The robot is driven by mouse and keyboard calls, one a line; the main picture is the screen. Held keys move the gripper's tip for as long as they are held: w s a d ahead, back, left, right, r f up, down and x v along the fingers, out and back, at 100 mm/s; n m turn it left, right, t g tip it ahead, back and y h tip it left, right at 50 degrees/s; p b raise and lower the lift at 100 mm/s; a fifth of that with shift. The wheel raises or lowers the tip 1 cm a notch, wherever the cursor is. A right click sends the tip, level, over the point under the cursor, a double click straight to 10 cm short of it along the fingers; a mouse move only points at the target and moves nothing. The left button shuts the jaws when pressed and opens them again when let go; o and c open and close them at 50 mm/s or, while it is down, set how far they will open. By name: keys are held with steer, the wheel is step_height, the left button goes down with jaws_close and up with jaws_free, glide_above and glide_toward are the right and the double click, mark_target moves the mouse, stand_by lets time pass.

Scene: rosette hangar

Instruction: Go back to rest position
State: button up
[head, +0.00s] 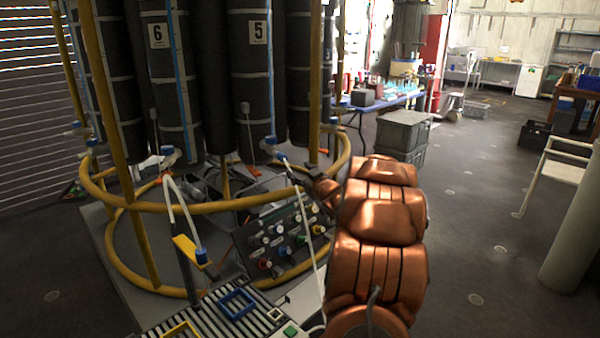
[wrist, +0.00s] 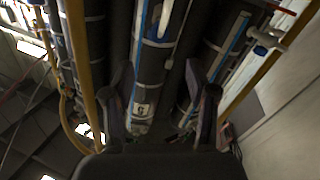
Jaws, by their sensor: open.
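My gripper (wrist: 165,110) is in the lower middle of the wrist view, its two dark fingers spread apart with nothing between them. Beyond the fingers stand tall dark cylinders, one with a small number plate (wrist: 142,110). In the head view my copper-coloured arm reaches up beside the yellow-railed frame (head: 215,207). The gripper end is small and mostly hidden behind the arm there. Dark cylinders with plates 6 (head: 158,36) and 5 (head: 258,33) stand inside the frame.
A panel with knobs (head: 285,240) sits low at the frame, left of my arm. A slatted rack (head: 215,318) with a blue square ring (head: 236,303) is in front. Grey crates (head: 402,134) and a blue table (head: 385,104) stand behind.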

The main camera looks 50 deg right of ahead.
steer(key=shift+w+a, duration=0.1)
stand_by(0.3)
steer(key=s+a+m+g+p, duration=0.15)
steer(key=s+a+g, duration=0.3)
steer(key=a, duration=0.75)
steer(key=s+a+g+p, duration=0.3)
steer(key=a+g, duration=0.2)
steer(key=a, duration=0.7)
steer(key=s+a+n+g+y+p, duration=0.1)
steer(key=s+a+g, duration=0.3)
steer(key=s+a, duration=0.8)
steer(key=s+a+f+n+g+y+p, duration=0.1)
steer(key=s+a+g+y, duration=0.3)
steer(key=s+a, duration=0.8)
steer(key=s+g+p, duration=0.1)
steer(key=s, duration=0.6)
steer(key=shift+s+a+f, duration=0.3)
steer(key=shift+s, duration=0.05)
steer(key=shift+g, duration=0.25)
